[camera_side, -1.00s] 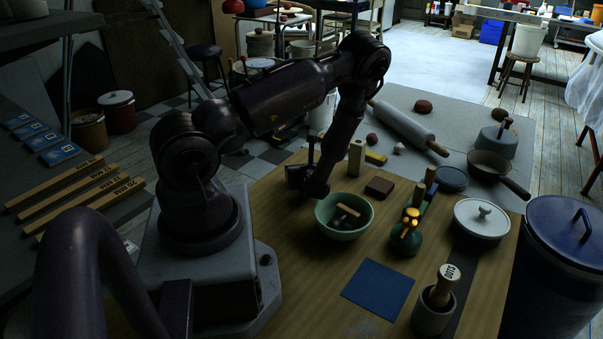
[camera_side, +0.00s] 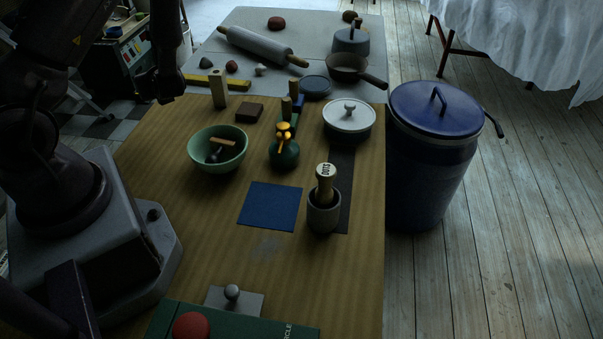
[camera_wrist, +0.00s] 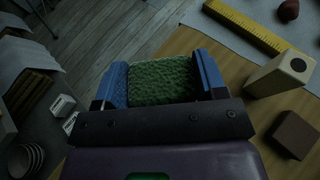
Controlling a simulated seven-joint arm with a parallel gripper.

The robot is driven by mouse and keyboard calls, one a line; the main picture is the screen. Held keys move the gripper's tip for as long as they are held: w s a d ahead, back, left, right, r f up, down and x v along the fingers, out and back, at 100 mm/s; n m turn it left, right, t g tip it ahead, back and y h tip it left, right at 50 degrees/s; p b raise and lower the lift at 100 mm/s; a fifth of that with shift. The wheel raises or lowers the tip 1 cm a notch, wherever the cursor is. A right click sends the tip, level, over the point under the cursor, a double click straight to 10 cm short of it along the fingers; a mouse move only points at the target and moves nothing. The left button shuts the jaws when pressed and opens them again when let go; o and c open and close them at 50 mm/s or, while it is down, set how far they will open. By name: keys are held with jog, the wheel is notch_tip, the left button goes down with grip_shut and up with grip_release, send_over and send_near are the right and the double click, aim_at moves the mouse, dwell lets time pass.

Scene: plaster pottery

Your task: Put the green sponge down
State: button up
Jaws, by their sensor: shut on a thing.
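My gripper (camera_wrist: 162,82) is shut on the green sponge (camera_wrist: 162,78), with a blue finger on each side of it in the wrist view. The sponge is rough and dark green. In the side view my arm's dark end hangs at the upper left, near the table's far left corner, and I cannot make out the sponge there. The wrist view shows wooden floor beyond the sponge.
The table (camera_side: 200,250) holds a green bowl (camera_side: 232,160), a blue square (camera_side: 271,207), a mortar (camera_side: 323,214), a lidded pot (camera_side: 349,127) and a green bottle (camera_side: 284,156). A wooden block (camera_wrist: 268,79) and a brown block (camera_wrist: 294,135) stand right of my gripper.

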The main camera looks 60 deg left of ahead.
notch_tip(320, 180, up, 11)
jog(key=w+d+m+t+h, duration=0.2)
jog(key=w+d+m+t, duration=0.3)
jog(key=d, duration=0.4)
jog(key=w+d+f+m+t+h, duration=0.1)
jog(key=w+d+m+t+h, duration=0.15)
jog(key=w+d, duration=0.55)
jog(key=w+d+m+t+h, duration=0.2)
jog(key=w+d+m+t, duration=0.25)
jog(key=d, duration=0.65)
jog(key=m+h, duration=1.1)
jog(key=h, duration=0.1)
send_over(336, 285)
notch_tip(336, 285, down, 11)
jog(key=shift+t, duration=0.3)
jog(key=shift+f, duration=4.55)
jog(key=shift+f, duration=0.1)
